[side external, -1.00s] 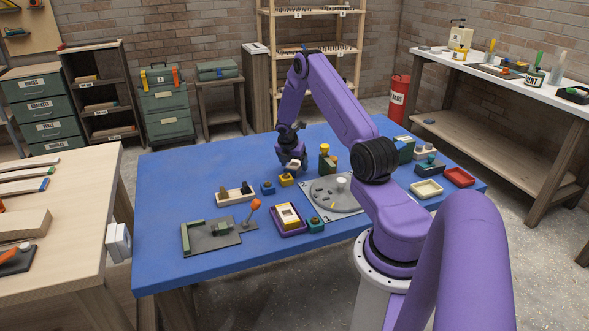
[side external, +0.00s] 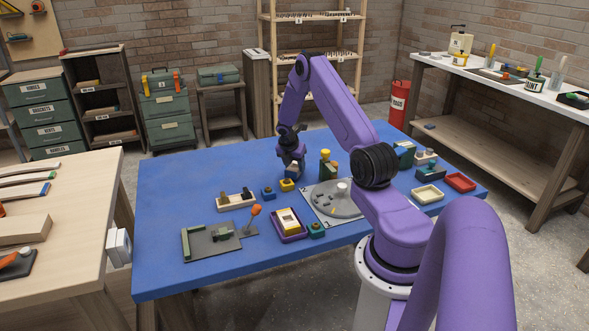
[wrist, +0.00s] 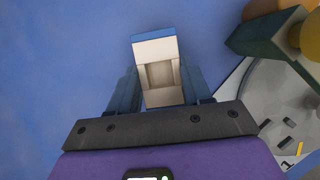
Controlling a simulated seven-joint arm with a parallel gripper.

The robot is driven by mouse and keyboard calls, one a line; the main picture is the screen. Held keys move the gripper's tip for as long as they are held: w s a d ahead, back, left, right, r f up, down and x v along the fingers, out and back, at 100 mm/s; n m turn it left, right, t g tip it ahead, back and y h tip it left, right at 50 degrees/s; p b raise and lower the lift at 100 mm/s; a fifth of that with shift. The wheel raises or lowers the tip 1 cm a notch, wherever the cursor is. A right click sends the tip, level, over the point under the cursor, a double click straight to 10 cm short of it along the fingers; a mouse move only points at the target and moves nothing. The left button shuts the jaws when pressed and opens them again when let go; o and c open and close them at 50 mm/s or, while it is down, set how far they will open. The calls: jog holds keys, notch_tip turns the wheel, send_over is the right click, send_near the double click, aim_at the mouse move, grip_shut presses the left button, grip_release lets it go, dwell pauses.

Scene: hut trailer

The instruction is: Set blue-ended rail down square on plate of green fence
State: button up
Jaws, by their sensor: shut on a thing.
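My gripper (wrist: 157,88) is shut on the blue-ended rail (wrist: 156,50), a cream block with a recess in its face and a blue end pointing away from the wrist. In the side external view the gripper (side external: 292,166) holds it near the back of the blue table, behind the yellow block. The fingers hide part of the rail there. The green fence (side external: 187,245) stands along the left edge of a dark grey plate (side external: 212,249) at the front left of the table. The gripper is well away from this plate.
A wooden holder (side external: 236,205), a small blue block (side external: 268,193) and the yellow block (side external: 287,185) lie between gripper and plate. An orange-knobbed lever (side external: 256,210) stands at the plate's right, beside a purple tray (side external: 291,238). A grey disc (side external: 338,207) lies right of the gripper.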

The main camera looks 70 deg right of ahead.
jog(key=s+a+r, duration=0.9)
jog(key=a+r, duration=0.1)
jog(key=r, duration=0.1)
jog(key=w+a+m+g+y, duration=0.25)
jog(key=a+m, duration=0.65)
jog(key=a, duration=0.8)
jog(key=w+a+m+g+y, duration=0.2)
jog(key=w+a+m, duration=0.2)
jog(key=a+m, duration=0.85)
jog(key=n+t+h, duration=0.3)
jog(key=n+t, duration=0.5)
jog(key=n, duration=2.3)
send_over(200, 246)
jog(key=f, duration=0.2)
jog(key=shift+m, duration=0.25)
jog(key=shift+d+f, duration=0.1)
jog(key=shift+f, duration=3.45)
jog(key=shift+f, duration=0.6)
